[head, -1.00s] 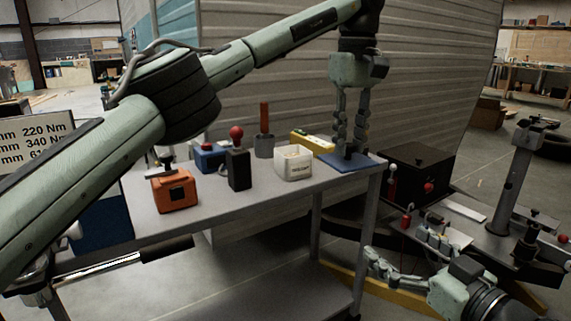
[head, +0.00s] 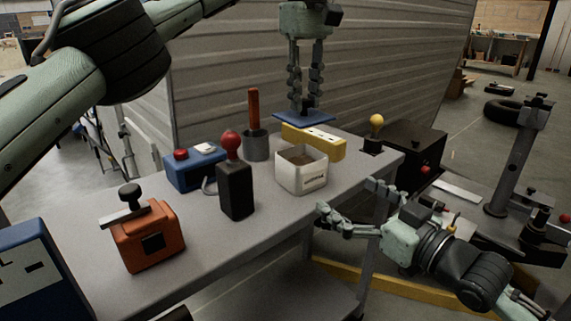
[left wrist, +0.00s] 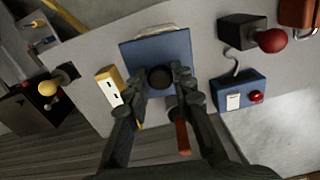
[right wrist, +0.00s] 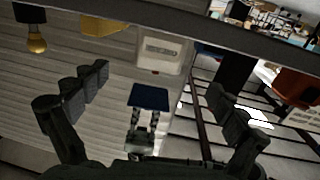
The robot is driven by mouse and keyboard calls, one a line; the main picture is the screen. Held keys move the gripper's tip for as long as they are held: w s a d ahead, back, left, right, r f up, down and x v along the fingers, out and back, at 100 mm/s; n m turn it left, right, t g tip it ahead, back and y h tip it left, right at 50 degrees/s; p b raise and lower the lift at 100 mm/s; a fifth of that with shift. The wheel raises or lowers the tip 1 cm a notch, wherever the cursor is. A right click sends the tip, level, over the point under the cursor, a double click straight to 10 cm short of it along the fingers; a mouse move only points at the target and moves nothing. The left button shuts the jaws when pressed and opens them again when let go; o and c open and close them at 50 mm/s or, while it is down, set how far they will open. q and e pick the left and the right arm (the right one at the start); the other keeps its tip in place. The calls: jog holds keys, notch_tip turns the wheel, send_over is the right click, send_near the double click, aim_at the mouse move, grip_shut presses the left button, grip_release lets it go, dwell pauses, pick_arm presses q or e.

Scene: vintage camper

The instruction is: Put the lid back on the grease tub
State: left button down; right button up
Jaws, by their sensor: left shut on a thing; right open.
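The grease tub (head: 301,180) is a white, open-topped box with a label and brown contents, upright on the grey table. Its lid (head: 303,120) is a flat blue plate with a dark knob. My left gripper (head: 306,106) is shut on the lid's knob and holds the lid level, in the air behind the tub. In the left wrist view the lid (left wrist: 158,50) hides most of the tub; a pale edge shows past it. The right wrist view shows the tub (right wrist: 159,50) and lid (right wrist: 148,96) apart. My right gripper (head: 346,200) is open and empty, off the table's near right edge.
A yellow box (head: 325,145) stands behind the tub. A grey cup with a red stick (head: 255,146), a black block with a red knob (head: 236,190), a blue box (head: 188,172) and an orange box (head: 150,245) stand left. A yellow knob (head: 376,121) stands right.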

aim_at(313, 173)
pick_arm(q)
jog(key=shift+w+a, duration=0.2)
jog(key=shift+w, duration=0.1)
pick_arm(e)
jog(key=shift+w+a, duration=0.2)
jog(key=shift+w, duration=0.05)
pick_arm(q)
jog(key=shift+s+r, duration=0.1)
jog(key=shift+s, duration=0.05)
pick_arm(e)
jog(key=shift+s, duration=0.1)
jog(key=x, duration=1.2)
jog(key=c, duration=1.8)
pick_arm(q)
jog(key=shift+d+f, duration=0.1)
jog(key=shift+f, duration=2.4)
